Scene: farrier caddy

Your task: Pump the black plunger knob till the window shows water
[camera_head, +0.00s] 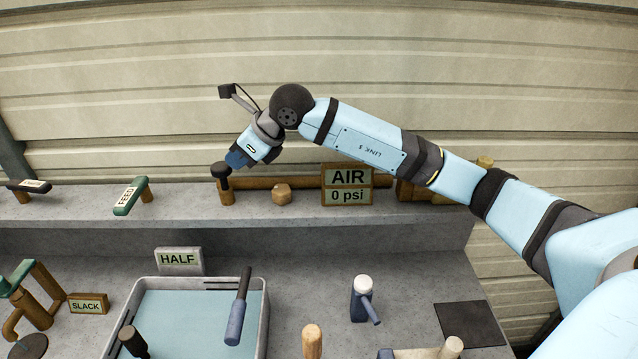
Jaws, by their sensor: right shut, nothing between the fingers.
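A black plunger knob (221,170) stands on a short brown post at the left end of a brown horizontal tube (258,183) on the raised shelf. My right gripper (236,160) is shut and empty. It points down and left, with its dark blue fingertips at the upper right of the knob. I cannot tell whether they touch it. No water shows in that panel. My left gripper is not in view.
A green FEED lever (131,196) and a dark lever (28,186) stand left on the shelf. Below are a grey basin (262,312) of bluish liquid, a HALF sign (178,260), a SLACK sign (87,304) and a white-capped blue bottle (363,300). A corrugated wall is behind.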

